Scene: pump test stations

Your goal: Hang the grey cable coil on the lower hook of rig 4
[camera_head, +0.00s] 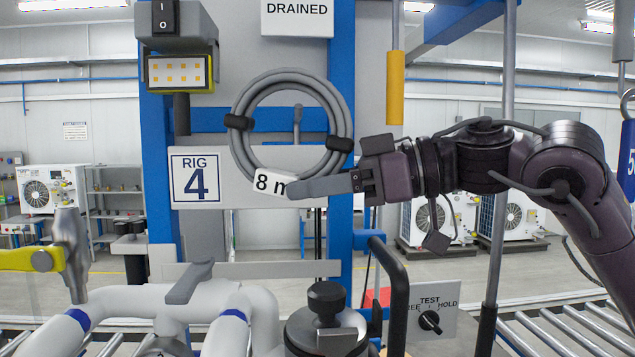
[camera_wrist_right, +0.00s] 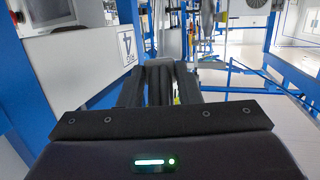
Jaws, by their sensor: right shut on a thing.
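The grey cable coil (camera_head: 288,77) is a ring with black bands and a white "8 m" tag (camera_head: 268,183). It is upright in front of rig 4's panel (camera_head: 235,190). My right gripper (camera_head: 320,186) comes in from the right and is shut on the coil's lower part. In the right wrist view the dark fingers (camera_wrist_right: 158,84) point forward, and the held part is hard to make out. A grey upturned hook tip (camera_head: 297,118) shows inside the ring; I cannot tell whether the coil rests on it. My left gripper is not in view.
The "RIG 4" sign (camera_head: 195,177) is left of the coil. A yellow cylinder (camera_head: 396,95) hangs to its right. White pipes (camera_head: 250,305), a black-topped pump part (camera_head: 326,300) and a black curved handle (camera_head: 398,285) stand below. Blue posts (camera_head: 340,60) flank the panel.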

